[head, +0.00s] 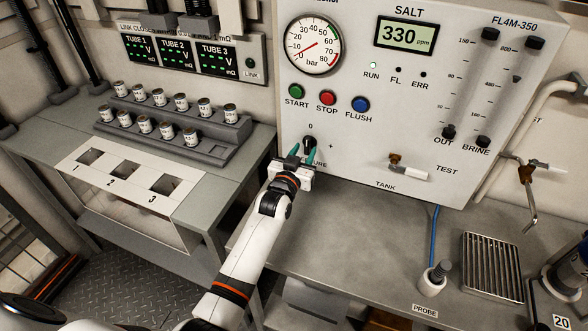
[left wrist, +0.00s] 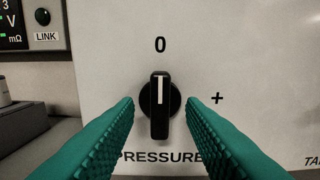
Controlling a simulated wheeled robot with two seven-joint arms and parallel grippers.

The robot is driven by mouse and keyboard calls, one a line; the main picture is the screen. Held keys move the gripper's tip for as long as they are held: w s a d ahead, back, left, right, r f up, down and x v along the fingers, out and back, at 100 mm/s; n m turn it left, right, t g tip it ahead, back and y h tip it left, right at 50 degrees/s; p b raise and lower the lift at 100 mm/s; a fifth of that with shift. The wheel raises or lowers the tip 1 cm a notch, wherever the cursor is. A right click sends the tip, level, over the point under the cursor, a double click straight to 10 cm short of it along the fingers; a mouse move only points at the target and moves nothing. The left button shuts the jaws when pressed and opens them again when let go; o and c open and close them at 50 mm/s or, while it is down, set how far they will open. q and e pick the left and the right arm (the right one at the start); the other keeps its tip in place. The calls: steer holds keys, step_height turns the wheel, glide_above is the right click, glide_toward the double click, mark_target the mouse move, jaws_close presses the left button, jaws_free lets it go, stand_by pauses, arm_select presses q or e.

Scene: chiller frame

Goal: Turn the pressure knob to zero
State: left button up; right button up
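The black pressure knob (left wrist: 160,106) is on the white panel, with "0" above it and "+" to its right. Its white pointer line is upright, toward the "0". In the head view the knob (head: 310,142) shows just beyond my left gripper (head: 302,155). In the left wrist view the two green fingers (left wrist: 163,125) are apart, one on each side of the knob, with a gap to it on both sides. How far their tips are from the panel is hard to tell. My right gripper is in neither view.
Above the knob are a round pressure gauge (head: 313,45) with its needle near the low end, and the start, stop and flush buttons (head: 328,98). A tank valve (head: 408,168) is to the right. A stepped vial rack (head: 215,148) is to the left.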

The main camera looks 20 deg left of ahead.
arm_select(q)
steer(key=s+b, duration=0.1)
steer(key=s, duration=0.9)
steer(key=shift+s+a, duration=0.15)
steer(key=shift+s, duration=0.2)
